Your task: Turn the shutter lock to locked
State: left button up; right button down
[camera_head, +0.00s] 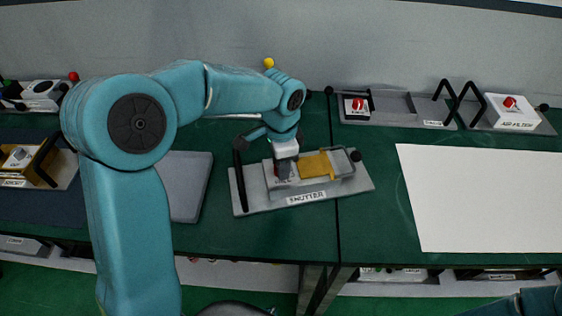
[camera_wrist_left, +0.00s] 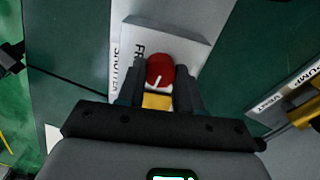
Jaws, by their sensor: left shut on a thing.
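The shutter unit (camera_head: 350,187) is a grey plate labelled SHUTTER, lying near the front of the green bench. It carries a raised block with a yellow piece (camera_head: 315,165). My left gripper (camera_head: 283,170) reaches down onto the left part of that block and mostly hides the lock there. In the left wrist view, the left gripper (camera_wrist_left: 160,88) is shut on a round red knob (camera_wrist_left: 160,68) with a white pointer line. One finger lies on each side of the knob. A label beside it starts with "FR"; the rest is hidden. My right gripper is out of view.
A black upright handle (camera_head: 240,182) stands at the plate's left end. A grey flat panel (camera_head: 188,185) lies to the left and a white sheet (camera_head: 480,200) to the right. Other units with red knobs, including the air filter (camera_head: 513,113), stand along the back.

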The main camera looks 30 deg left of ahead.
pick_arm(q)
jog(key=o, duration=1)
jog(key=shift+o, duration=0.2)
notch_tip(320, 180, up, 16)
jog(key=shift+r+p, duration=0.25)
jog(key=shift+p, duration=0.1)
